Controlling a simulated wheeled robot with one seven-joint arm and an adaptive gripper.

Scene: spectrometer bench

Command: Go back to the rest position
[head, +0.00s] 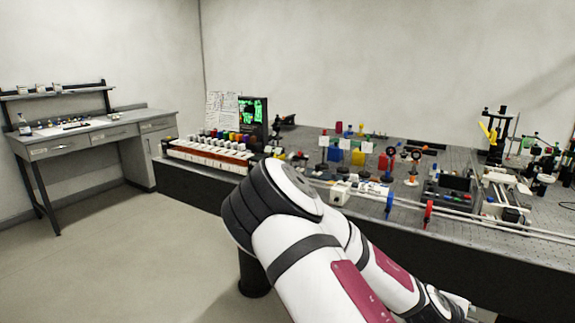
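My arm, white with dark bands and maroon panels, fills the lower middle of the head view. Its large joint stands in front of the optical bench (475,250), and its far links fold down to the lower right. My gripper is not clearly seen; the arm runs out of the frame at the bottom right. The arm hides part of the bench's front edge. I cannot tell what, if anything, the gripper holds.
The dark bench carries a row of white-and-red units (210,155), a screen with green traces (251,110), red (428,212) and blue (389,201) discs and several coloured blocks. A side desk (75,137) stands at left. Open floor (130,260) lies between.

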